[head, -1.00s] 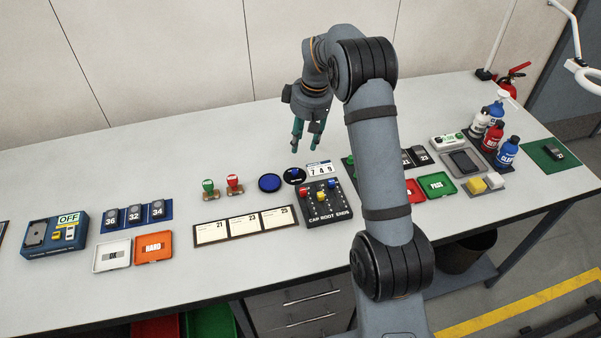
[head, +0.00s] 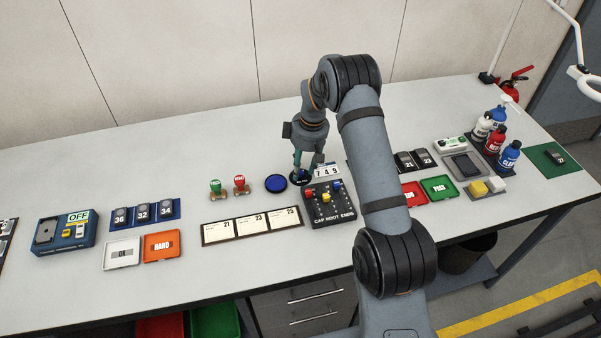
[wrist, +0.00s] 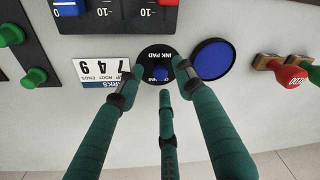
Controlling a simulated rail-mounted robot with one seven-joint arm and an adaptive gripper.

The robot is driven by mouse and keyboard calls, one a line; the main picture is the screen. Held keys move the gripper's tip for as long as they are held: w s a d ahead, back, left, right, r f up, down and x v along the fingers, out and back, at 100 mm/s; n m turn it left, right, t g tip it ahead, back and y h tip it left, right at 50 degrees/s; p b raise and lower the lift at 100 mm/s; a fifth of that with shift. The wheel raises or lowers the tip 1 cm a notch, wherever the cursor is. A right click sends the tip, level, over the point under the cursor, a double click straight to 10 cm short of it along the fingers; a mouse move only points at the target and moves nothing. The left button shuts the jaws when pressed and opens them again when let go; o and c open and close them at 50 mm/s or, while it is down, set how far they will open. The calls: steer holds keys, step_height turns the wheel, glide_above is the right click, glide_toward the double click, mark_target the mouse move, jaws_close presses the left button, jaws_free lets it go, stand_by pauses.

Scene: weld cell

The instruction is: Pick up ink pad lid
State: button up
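The ink pad lid is a black round disc marked INK PAD with a small blue knob. In the wrist view the lid (wrist: 156,53) lies flat in the upper middle; in the head view the lid (head: 303,181) is partly hidden by my fingers. My gripper (wrist: 162,77) has three teal fingers, spread apart with their tips around the knob and over the disc. The head view shows my gripper (head: 299,172) low over the lid. I cannot tell whether the tips touch it. The round blue ink pad (head: 275,184) lies uncovered beside the lid.
A white number card (head: 325,170) and a black board with coloured knobs (head: 329,205) stand close to the lid. Green and red stamps (head: 228,188) stand left of the ink pad. Calendar cards (head: 251,227) lie in front. The bench behind is clear.

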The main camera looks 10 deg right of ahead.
steer(key=shift+w+a+f, duration=0.1)
steer(key=shift+f, duration=0.5)
steer(key=shift+c, duration=0.5)
steer(key=c, duration=0.7)
jaws_close()
